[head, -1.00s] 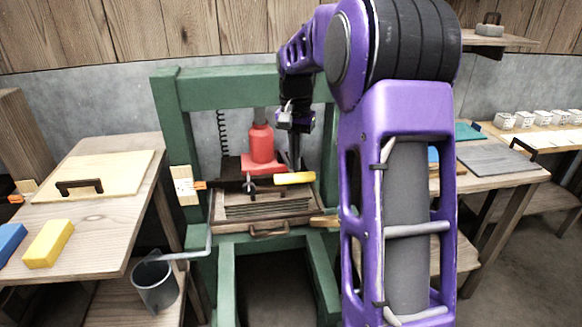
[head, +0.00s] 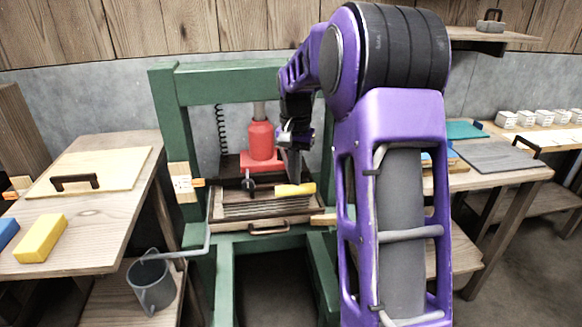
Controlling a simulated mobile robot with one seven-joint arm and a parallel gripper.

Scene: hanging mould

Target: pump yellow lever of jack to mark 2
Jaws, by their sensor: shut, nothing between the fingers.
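The red jack (head: 261,143) stands inside the green press frame (head: 225,83), on a stack of plates. Its lever ends in a yellow grip (head: 295,189) that points right at the front of the press. My gripper (head: 294,176) is shut and empty. It points down, with its fingertips close above or behind the yellow grip; I cannot tell whether they touch.
A grey jug (head: 152,287) stands under the tray's spout pipe at lower left. The left table (head: 90,220) holds a board with a handle and yellow and blue blocks.

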